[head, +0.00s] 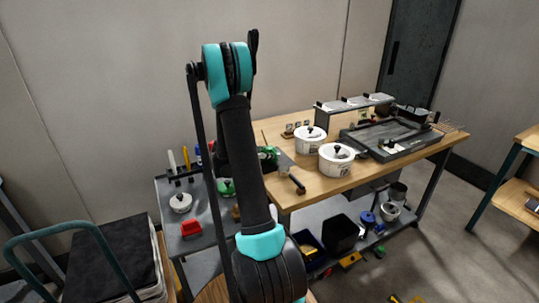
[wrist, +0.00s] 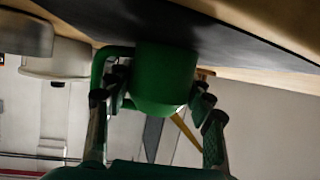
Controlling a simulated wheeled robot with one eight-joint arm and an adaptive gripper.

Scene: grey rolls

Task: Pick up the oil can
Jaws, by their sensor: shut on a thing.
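The oil can is a green rounded can (wrist: 163,72) with a loop handle on its left in the wrist view. My gripper (wrist: 158,84) has its two fingers on opposite sides of the can, shut on it. A dark grey surface lies close beyond the can; I cannot tell whether the can touches it. In the head view my arm hides most of the gripper. A green patch (head: 268,154) shows just right of the arm by the table's left end; I cannot tell whether it is can or gripper.
A wooden workbench (head: 290,201) carries two white lidded pots (head: 310,139) (head: 336,160) and a dark tray (head: 385,148). A grey cart (head: 205,243) at left holds a red item (head: 191,228) and a small white pot (head: 181,203). Floor at right is mostly free.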

